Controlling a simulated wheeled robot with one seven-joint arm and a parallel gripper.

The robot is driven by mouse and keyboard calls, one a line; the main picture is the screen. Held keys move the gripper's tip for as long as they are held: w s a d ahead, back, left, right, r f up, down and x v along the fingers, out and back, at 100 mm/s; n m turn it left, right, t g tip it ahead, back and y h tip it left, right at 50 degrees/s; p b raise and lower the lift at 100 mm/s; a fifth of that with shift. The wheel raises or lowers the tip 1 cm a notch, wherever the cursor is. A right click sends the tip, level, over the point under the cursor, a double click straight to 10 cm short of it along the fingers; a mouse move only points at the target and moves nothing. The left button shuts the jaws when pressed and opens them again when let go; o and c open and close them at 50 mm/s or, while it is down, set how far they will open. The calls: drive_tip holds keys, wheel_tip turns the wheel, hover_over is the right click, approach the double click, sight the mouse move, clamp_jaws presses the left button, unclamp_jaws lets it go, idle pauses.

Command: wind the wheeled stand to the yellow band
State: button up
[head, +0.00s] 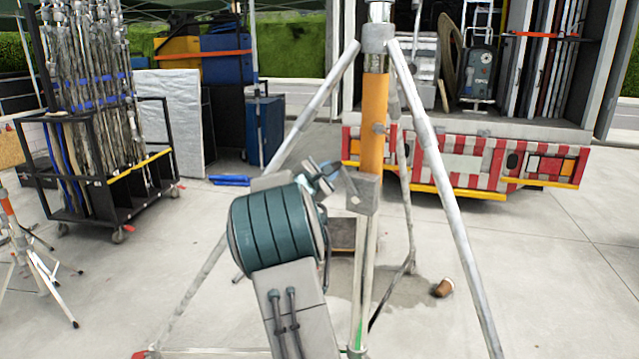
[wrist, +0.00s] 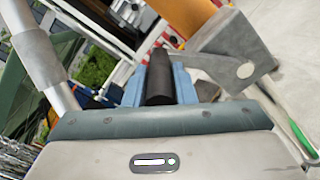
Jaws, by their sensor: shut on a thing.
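The stand (head: 430,150) is upright in front of me, with silver legs spread around a central column. An orange-yellow section (head: 375,115) covers part of the column; I cannot tell whether it is the yellow band. A grey winch box (head: 362,193) sits on the column below it and also shows in the wrist view (wrist: 232,45). My gripper (head: 326,177) is at the left of this box. In the wrist view its blue fingers (wrist: 160,88) are shut on a black crank handle (wrist: 159,76). The stand's wheels are not clearly visible.
A black cart of metal stands (head: 115,210) is at the left. A truck with a red-and-white striped tailgate (head: 465,155) is behind the stand. A brown cup (head: 442,288) lies on the ground right of the column. The concrete at the right is mostly clear.

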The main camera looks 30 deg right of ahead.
drive_tip(key=shift+s+d+r, duration=0.1)
drive_tip(key=shift+s+r, duration=0.05)
drive_tip(key=shift+r, duration=0.35)
drive_tip(key=shift+s+r, duration=0.15)
drive_tip(key=shift+r, duration=0.3)
drive_tip(key=s+b, duration=0.1)
drive_tip(key=s+d+b, duration=0.1)
drive_tip(key=s+r+b, duration=0.1)
drive_tip(key=shift+s+d+r, duration=0.1)
drive_tip(key=shift+s+d, duration=0.15)
drive_tip(key=shift+s, duration=0.15)
clamp_jaws()
drive_tip(key=b, duration=0.1)
drive_tip(key=f+b, duration=0.1)
drive_tip(key=shift+s+d+f+b, duration=0.3)
drive_tip(key=shift+s+d, duration=0.1)
drive_tip(key=o, duration=1)
unclamp_jaws()
drive_tip(key=shift+o, duration=0.2)
